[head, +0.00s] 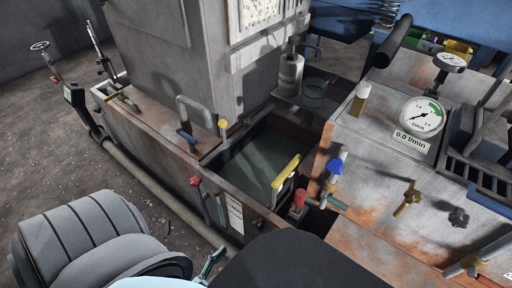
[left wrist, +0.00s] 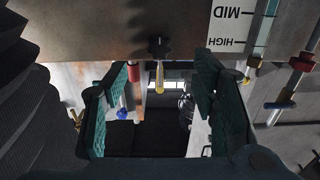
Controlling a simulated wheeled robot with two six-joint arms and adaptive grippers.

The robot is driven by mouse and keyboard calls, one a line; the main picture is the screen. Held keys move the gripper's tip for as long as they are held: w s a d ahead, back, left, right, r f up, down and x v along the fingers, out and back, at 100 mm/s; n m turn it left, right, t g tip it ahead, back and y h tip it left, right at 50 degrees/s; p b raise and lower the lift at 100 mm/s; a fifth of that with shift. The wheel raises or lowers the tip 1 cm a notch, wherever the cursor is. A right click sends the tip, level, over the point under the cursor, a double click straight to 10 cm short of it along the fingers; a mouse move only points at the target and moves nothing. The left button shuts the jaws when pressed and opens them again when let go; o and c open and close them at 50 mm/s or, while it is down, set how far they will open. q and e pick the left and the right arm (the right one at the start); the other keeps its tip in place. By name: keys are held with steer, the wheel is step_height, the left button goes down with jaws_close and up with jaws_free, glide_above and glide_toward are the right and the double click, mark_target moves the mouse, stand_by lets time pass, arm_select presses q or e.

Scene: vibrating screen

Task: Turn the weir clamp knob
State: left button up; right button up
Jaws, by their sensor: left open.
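A black lobed knob (left wrist: 158,46) with a yellow bar (left wrist: 159,78) hanging below it in the picture sits on a grey-brown wall in the left wrist view. It is beside an upside-down scale plate marked MID and HIGH (left wrist: 240,25). My left gripper (left wrist: 161,75) is open, its two teal fingers on either side of the knob's line and apart from it. In the head view only a teal part of the left gripper (head: 212,263) shows at the bottom, outside the tank's near wall. I cannot make out this knob in the head view. My right gripper is not in view.
The open tank (head: 245,165) has a yellow-topped handle (head: 286,171), a red-knobbed valve (head: 299,200) and a blue-knobbed valve (head: 334,168) nearby. A red-topped lever (head: 196,183) stands on its near rim. A flow gauge (head: 423,117) is at right. A pipe runs along the floor.

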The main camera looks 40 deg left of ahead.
mark_target(257, 230)
arm_select(q)
steer(key=w, duration=1.2)
steer(key=shift+w+a+r, duration=0.1)
steer(key=shift+w, duration=0.15)
steer(key=c, duration=1.1)
